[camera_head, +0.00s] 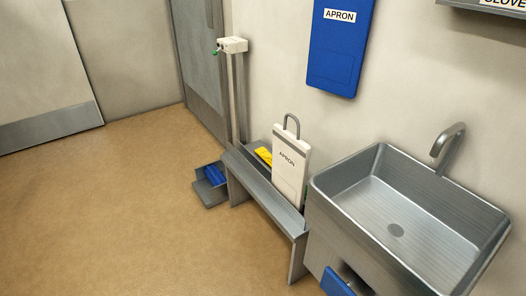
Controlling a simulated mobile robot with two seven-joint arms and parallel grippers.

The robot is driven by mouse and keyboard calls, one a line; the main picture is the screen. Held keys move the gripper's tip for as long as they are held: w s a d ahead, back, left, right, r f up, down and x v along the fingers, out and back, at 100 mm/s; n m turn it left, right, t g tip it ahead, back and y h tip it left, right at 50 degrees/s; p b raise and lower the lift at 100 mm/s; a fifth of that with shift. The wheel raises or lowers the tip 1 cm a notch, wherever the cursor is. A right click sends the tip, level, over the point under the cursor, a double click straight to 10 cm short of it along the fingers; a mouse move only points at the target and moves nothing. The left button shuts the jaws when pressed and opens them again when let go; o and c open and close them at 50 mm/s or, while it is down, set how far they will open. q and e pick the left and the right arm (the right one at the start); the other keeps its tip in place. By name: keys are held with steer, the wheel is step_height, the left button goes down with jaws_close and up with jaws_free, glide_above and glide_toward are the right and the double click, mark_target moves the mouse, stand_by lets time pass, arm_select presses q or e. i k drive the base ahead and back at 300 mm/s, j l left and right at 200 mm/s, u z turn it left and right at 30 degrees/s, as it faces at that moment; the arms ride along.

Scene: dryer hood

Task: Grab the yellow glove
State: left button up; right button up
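A small flat yellow item (264,156), which looks like the yellow glove, lies on the metal bench (262,190) against the wall. Neither of my grippers shows in the head view.
A steel sink (395,215) with a tap stands right of the bench. A blue APRON board (338,45) hangs on the wall. A white-topped post (235,80) and a low step with blue parts (212,180) are at the bench's far end. The brown floor at left is clear.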

mark_target(262, 152)
steer(key=i+j+z, duration=0.15)
steer(key=i+j, duration=0.95)
steer(key=i+j+z, duration=0.1)
steer(key=i+j, duration=1)
steer(key=j, duration=0.15)
steer(key=i+l, duration=0.35)
steer(key=i+z, duration=0.05)
steer(key=i, duration=0.05)
